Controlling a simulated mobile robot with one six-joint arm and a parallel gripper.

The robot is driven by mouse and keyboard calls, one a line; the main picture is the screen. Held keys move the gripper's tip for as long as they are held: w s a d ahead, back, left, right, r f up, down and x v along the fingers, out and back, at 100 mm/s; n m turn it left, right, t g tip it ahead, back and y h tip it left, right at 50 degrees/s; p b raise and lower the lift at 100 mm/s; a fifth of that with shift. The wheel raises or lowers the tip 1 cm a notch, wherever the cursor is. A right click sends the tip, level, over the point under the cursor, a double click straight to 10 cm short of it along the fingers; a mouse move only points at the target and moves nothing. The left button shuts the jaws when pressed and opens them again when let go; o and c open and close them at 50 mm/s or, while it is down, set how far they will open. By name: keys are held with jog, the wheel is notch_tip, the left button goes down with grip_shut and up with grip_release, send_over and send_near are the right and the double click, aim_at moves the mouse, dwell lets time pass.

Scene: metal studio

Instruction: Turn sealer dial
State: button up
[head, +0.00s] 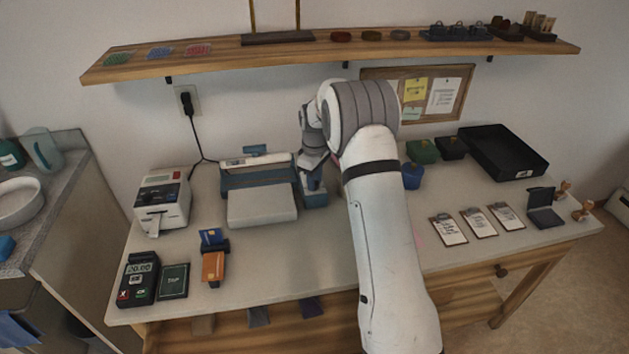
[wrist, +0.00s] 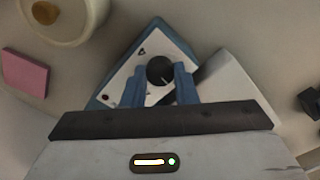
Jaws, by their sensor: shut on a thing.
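The sealer (head: 262,196) stands toward the back of the table in the head view, a blue and white machine with a pale front plate. In the wrist view, its white panel with blue edges (wrist: 125,72) carries a round black dial (wrist: 160,70) with a pale pointer line. My gripper (wrist: 160,84) has its two blue fingers on either side of the dial and is shut on it. In the head view my gripper (head: 314,191) is at the sealer's right end, and the dial is hidden there.
A label printer (head: 162,201) stands left of the sealer, with a card terminal (head: 138,278) in front. A blue cup (head: 411,176) and a black tray (head: 502,153) are to the right. A shelf (head: 330,52) hangs above.

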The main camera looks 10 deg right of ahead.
jog(key=shift+d+n, duration=0.1)
jog(key=shift+n, duration=0.4)
jog(key=shift+r, duration=0.1)
jog(key=o, duration=1)
jog(key=shift+r+b, duration=0.35)
jog(key=shift+r, duration=3.5)
